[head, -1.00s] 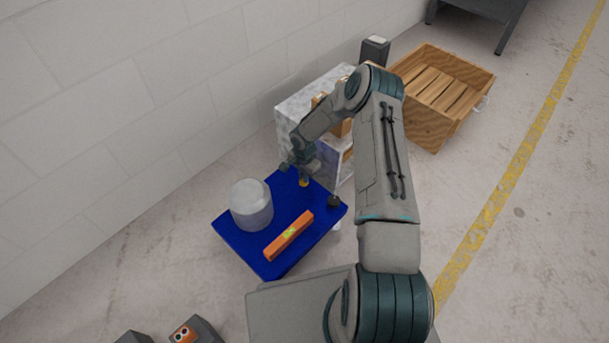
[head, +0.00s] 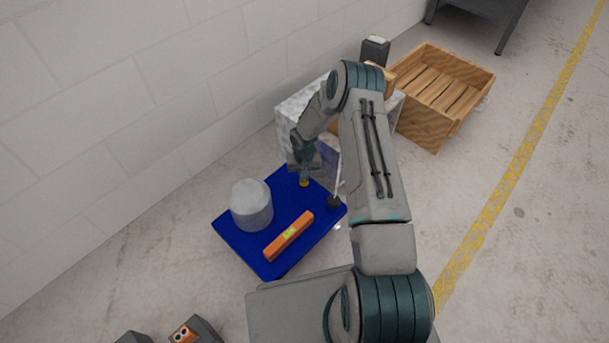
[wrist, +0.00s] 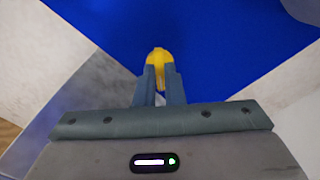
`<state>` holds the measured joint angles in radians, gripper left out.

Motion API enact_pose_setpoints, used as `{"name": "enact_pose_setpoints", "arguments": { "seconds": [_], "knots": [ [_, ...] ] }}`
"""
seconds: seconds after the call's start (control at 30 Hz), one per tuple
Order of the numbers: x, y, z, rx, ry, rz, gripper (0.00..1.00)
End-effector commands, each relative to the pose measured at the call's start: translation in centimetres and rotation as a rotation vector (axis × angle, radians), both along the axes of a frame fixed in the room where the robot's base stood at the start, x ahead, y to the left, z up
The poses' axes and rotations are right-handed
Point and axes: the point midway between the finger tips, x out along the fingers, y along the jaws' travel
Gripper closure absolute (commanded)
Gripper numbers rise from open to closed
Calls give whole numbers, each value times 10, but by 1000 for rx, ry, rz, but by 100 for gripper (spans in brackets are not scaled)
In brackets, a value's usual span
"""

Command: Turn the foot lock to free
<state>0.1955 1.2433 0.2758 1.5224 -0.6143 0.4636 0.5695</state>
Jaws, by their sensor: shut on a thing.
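A small yellow piece, which looks like the foot lock (wrist: 158,57), shows against the blue platform (wrist: 210,40) in the wrist view. My gripper (wrist: 159,80) is shut on it, with one finger on each side and the rounded yellow end showing beyond the tips. In the head view the yellow piece (head: 304,184) is a small spot at the back of the blue platform (head: 247,247), right under my gripper (head: 303,174). The fingers hide part of it, and I cannot read its turned position.
A whitish cylinder (head: 252,205) and an orange level (head: 289,236) are on the platform. A dark knob (head: 334,202) is at its right corner. A marbled block (head: 295,117) stands behind, partly hidden by my arm. A wooden crate (head: 428,121) is at back right.

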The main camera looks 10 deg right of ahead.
Motion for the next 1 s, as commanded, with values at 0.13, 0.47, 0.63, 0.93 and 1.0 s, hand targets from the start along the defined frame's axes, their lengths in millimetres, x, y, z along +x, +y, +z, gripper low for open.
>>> {"name": "enact_pose_setpoints", "arguments": {
  "seconds": [0.13, 0.47, 0.63, 0.93, 1.0],
  "knots": [
    [2, 1, 1, 0, -6, 141, 100],
    [2, 0, 1, -1, -6, 435, 100],
    [3, 0, 1, -1, -6, 555, 100],
    [3, 0, 1, -2, -7, 682, 100],
    [3, -1, 1, -2, -7, 697, 100]
  ]
}}
